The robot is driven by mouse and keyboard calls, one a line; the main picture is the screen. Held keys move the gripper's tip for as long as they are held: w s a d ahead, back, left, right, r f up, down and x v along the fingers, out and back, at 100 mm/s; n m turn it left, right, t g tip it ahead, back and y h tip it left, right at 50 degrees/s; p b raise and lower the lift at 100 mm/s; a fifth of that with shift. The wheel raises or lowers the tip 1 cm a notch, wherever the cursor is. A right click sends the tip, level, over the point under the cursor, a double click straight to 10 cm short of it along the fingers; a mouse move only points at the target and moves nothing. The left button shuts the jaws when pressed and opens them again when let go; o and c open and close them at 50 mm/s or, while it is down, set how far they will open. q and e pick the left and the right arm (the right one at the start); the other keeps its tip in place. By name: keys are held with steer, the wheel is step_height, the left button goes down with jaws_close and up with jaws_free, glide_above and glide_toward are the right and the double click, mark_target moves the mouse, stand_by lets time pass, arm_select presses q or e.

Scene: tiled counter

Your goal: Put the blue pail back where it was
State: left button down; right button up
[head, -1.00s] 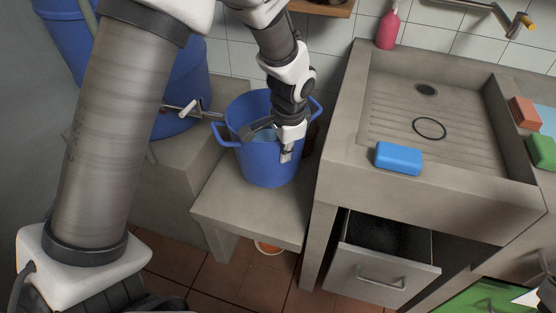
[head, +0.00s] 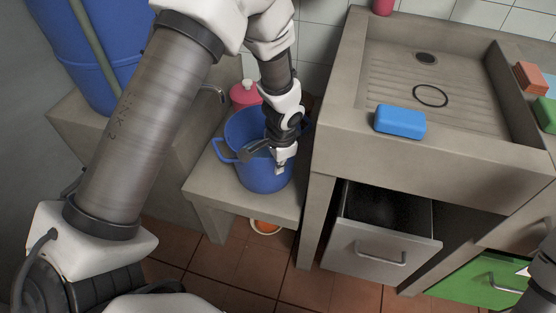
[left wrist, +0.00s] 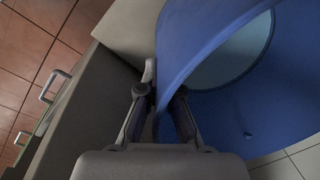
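The blue pail (head: 262,172) is upright, low over the front part of a low concrete bench (head: 222,192); I cannot tell whether its base touches the bench. Pale blue liquid seems to show inside. My left gripper (head: 279,160) reaches down at the pail's right front rim. In the left wrist view the pail's wall (left wrist: 215,45) runs between the two fingers (left wrist: 166,108), which are closed around it. The pail's left handle shows; the right one is mostly hidden by my arm. Only a dark part of my right arm shows at the right edge, not its gripper.
A pink jug (head: 244,94) stands behind the pail, near a tap (head: 213,94) on the left. A stone sink (head: 335,130) with a blue sponge (head: 400,122) is at right, above an open drawer (head: 380,245). An orange-and-white pot (head: 265,226) is under the bench.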

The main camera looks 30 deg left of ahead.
arm_select(q)
steer(key=c, duration=1.3)
jaws_free()
steer(key=shift+r, duration=0.35)
steer(key=r+p, duration=0.1)
steer(key=r, duration=0.2)
steer(key=r+p, duration=0.1)
steer(key=r, duration=0.3)
steer(key=d+r+p, duration=0.1)
steer(key=r+p, duration=0.1)
steer(key=r, duration=0.2)
steer(key=shift+s+r, duration=0.25)
steer(key=shift+s, duration=0.15)
steer(key=shift+f, duration=0.1)
